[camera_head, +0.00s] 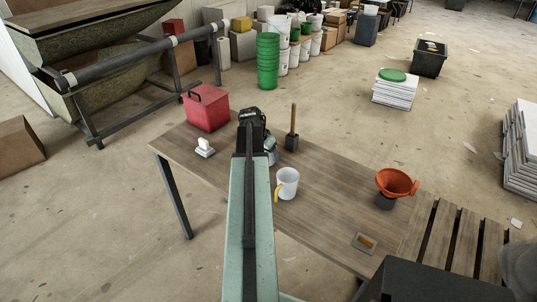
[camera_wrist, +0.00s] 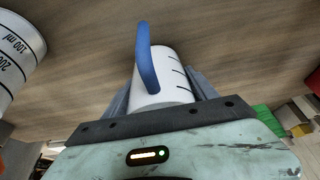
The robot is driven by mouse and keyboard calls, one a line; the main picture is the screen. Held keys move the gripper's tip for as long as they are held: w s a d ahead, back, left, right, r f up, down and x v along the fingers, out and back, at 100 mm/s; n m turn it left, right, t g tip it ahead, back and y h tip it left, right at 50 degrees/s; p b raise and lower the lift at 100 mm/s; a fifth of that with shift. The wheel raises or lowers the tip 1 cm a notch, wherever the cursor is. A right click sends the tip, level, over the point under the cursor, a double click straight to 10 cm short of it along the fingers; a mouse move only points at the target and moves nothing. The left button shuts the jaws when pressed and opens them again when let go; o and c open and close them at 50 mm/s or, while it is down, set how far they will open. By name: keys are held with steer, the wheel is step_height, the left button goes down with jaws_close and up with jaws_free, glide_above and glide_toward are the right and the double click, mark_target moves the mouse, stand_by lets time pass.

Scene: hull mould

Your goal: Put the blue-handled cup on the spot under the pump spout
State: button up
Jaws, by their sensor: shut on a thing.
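The blue-handled cup (camera_wrist: 163,85) is white with dark marks on its side and a blue handle. In the wrist view it sits between the two grey fingers of my gripper (camera_wrist: 160,88), which is shut on it. The table top fills the background behind it; I cannot tell whether the cup touches the table. In the head view my arm hides most of the gripper and the cup. I cannot make out a pump spout or the spot under it for certain.
A white cup with a yellow handle (camera_head: 287,183) stands right of my arm. On the table (camera_head: 330,205) are also a dark holder with a wooden stick (camera_head: 293,130), a small white item (camera_head: 204,147), a red box (camera_head: 206,107), an orange funnel (camera_head: 397,183) and a small framed plate (camera_head: 365,243).

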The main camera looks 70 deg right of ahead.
steer(key=shift+f, duration=0.2)
steer(key=o, duration=1.4)
steer(key=shift+r, duration=0.1)
steer(key=shift+a+r+p, duration=0.1)
steer(key=shift+r+p, duration=0.3)
steer(key=shift+r, duration=0.1)
steer(key=p+v, duration=1)
steer(key=v, duration=0.1)
steer(key=shift+a+r+p, duration=0.15)
steer(key=shift+r+p, duration=0.05)
steer(key=shift+p, duration=0.1)
steer(key=shift+f, duration=0.15)
